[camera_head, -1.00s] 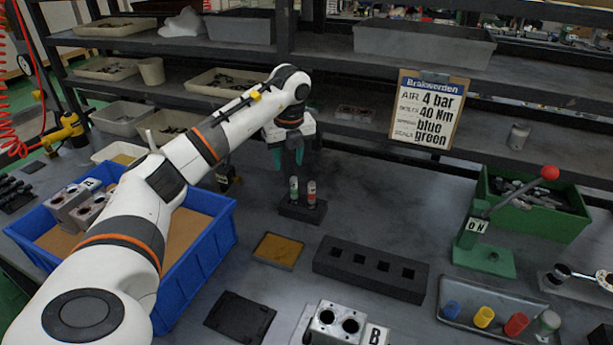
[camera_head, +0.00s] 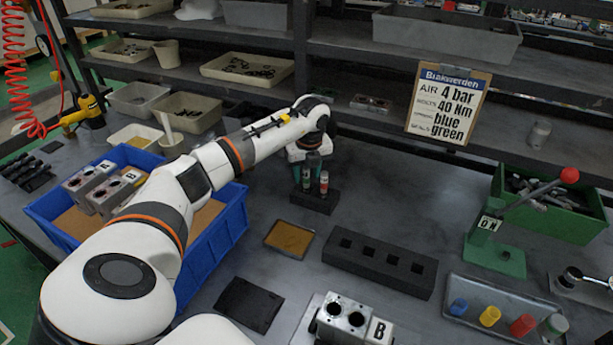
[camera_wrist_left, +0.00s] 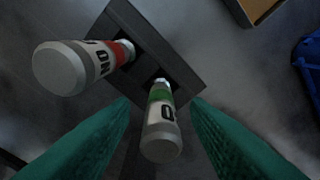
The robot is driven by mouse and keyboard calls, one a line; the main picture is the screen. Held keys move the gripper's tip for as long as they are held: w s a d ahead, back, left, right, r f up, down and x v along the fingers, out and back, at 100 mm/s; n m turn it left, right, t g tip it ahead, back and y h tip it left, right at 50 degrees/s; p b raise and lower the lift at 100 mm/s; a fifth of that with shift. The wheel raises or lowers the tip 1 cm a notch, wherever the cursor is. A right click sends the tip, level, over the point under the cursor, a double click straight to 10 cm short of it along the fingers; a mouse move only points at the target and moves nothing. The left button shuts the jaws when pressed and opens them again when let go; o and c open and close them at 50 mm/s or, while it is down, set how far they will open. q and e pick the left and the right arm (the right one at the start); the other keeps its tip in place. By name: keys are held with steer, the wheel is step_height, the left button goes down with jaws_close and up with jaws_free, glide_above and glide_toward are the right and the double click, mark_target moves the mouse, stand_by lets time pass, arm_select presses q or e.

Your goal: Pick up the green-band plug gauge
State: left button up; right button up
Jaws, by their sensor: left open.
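The green-band plug gauge (camera_wrist_left: 161,130) stands upright in a dark holder block (camera_wrist_left: 125,25), with its white lettered handle towards the wrist camera. My left gripper (camera_wrist_left: 162,108) is open, its two green fingers on either side of this gauge, with visible gaps. The red-band plug gauge (camera_wrist_left: 80,66) stands beside it in the same block, outside the fingers. In the head view the gripper (camera_head: 308,172) is above the holder block (camera_head: 314,203). There the green-band gauge is largely hidden by the gripper, and the red-band gauge (camera_head: 323,182) shows to its right.
A tan tray (camera_head: 290,238) and a black block with square holes (camera_head: 380,263) lie nearer. A blue crate (camera_head: 228,225) with metal blocks is at left. A green lever press (camera_head: 492,255) and a tray of coloured plugs (camera_head: 460,287) are at right. A shelf rack stands behind.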

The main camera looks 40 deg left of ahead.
arm_select(q)
steer(key=shift+a+f, duration=0.2)
steer(key=shift+f, duration=0.65)
jaws_close()
steer(key=shift+r, duration=0.1)
